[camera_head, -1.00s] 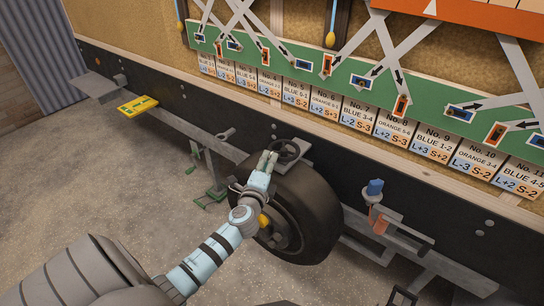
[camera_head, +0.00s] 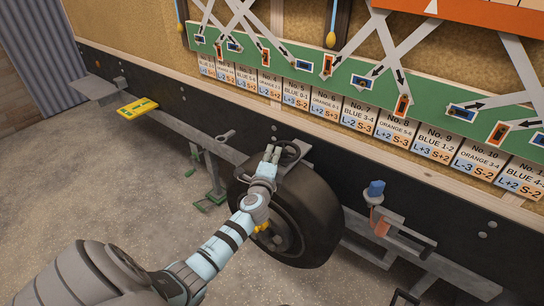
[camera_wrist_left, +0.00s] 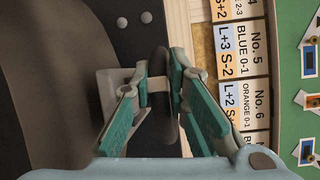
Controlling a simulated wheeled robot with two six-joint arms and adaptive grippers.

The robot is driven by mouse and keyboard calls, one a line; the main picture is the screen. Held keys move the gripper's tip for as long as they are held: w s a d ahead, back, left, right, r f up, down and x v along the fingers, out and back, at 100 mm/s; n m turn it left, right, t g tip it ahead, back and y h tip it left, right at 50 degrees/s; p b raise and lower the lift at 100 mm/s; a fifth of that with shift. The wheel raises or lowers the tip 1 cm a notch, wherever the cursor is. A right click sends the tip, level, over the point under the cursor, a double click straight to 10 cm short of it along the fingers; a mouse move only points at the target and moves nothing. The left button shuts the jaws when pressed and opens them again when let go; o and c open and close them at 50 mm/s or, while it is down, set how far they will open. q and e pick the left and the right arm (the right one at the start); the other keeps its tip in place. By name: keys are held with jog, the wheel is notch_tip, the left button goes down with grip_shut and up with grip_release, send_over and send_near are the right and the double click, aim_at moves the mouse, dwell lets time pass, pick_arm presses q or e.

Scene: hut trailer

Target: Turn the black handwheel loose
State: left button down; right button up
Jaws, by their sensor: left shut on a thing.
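The black handwheel (camera_head: 289,150) sits on a grey bracket just above the tyre in the head view. My left gripper (camera_head: 272,151) reaches up to its left side and is shut on the rim. In the left wrist view the handwheel (camera_wrist_left: 171,128) shows nearly edge-on as a dark disc between the green finger pads of my left gripper (camera_wrist_left: 166,92). A pale grey piece crosses between the fingertips there. The fingers hide part of the wheel. My right gripper is not in view.
The black tyre (camera_head: 312,212) stands right below the handwheel, close to my left forearm. A blue-topped fitting (camera_head: 375,190) is to the right. A green-footed stand (camera_head: 212,185) and yellow plate (camera_head: 138,107) are to the left. A labelled board (camera_head: 345,113) runs above.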

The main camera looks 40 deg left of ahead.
pick_arm(q)
jog(key=n+g+y+b, duration=0.1)
jog(key=d+n+g+y+b, duration=0.1)
jog(key=y, duration=0.1)
jog(key=n+g+y+b, duration=0.1)
jog(key=shift+s+d+f+n+y+b, duration=0.1)
jog(key=shift+d+f+n+y+b, duration=0.2)
jog(key=shift+n+b, duration=0.1)
jog(key=shift+r+g, duration=0.15)
jog(key=shift+g, duration=0.25)
jog(key=shift+s+r, duration=0.1)
jog(key=c, duration=1.8)
grip_release()
jog(key=shift+c, duration=0.2)
jog(key=v, duration=0.7)
jog(key=shift+d, duration=0.25)
